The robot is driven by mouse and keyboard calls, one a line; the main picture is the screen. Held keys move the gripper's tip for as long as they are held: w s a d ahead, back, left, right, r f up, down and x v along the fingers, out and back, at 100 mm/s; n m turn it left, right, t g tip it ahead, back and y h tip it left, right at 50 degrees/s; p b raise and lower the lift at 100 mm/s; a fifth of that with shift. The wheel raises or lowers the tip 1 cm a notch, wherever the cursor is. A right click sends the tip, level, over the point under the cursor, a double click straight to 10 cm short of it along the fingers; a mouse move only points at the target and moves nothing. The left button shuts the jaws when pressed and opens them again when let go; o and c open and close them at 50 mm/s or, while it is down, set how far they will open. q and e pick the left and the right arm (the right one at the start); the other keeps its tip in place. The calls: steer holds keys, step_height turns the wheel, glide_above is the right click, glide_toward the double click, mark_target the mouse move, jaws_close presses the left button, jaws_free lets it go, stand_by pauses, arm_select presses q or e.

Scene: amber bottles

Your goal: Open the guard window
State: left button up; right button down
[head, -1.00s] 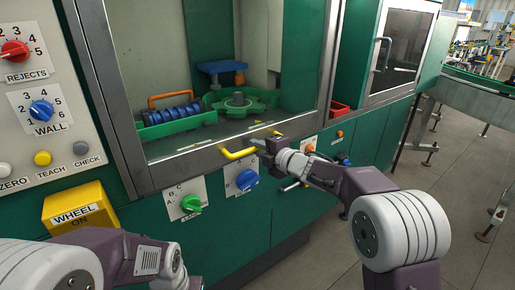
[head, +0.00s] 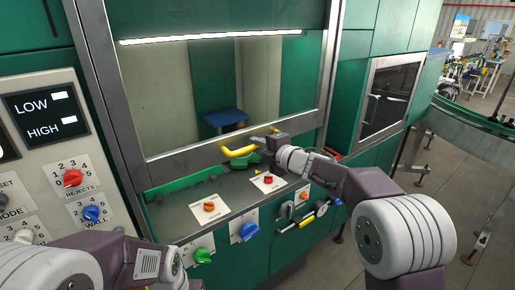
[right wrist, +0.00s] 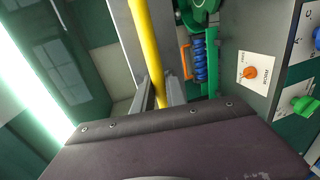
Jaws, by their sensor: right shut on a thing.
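The guard window (head: 175,100) is a clear pane in a metal frame on the green machine. Its lower rail (head: 180,160) stands above the sill, leaving a gap with green machine parts showing under it. A yellow bar handle (head: 238,152) is fixed to that rail and runs up the right wrist view (right wrist: 145,40). My right gripper (head: 272,139) is shut on the handle at its right end; its fingers (right wrist: 157,95) also show in the right wrist view. My left arm shows at the lower left, but its gripper is out of view.
A sill below the window carries labelled knobs, orange (head: 209,207) and red (head: 268,180). Green (head: 203,256) and blue (head: 244,231) knobs are on the front below. A control panel (head: 50,150) is at left; open floor (head: 420,240) lies at right.

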step_height(320, 180, up, 23)
steer(key=p, duration=1.9)
steer(key=shift+r, duration=0.15)
steer(key=c, duration=1.4)
jaws_free()
steer(key=shift+o, duration=0.2)
steer(key=shift+s+d, duration=0.1)
steer(key=shift+d, duration=0.05)
steer(key=b, duration=0.3)
glide_toward(247, 69)
steer(key=v, duration=0.4)
steer(key=shift+s+d, duration=0.1)
steer(key=shift+s, duration=0.05)
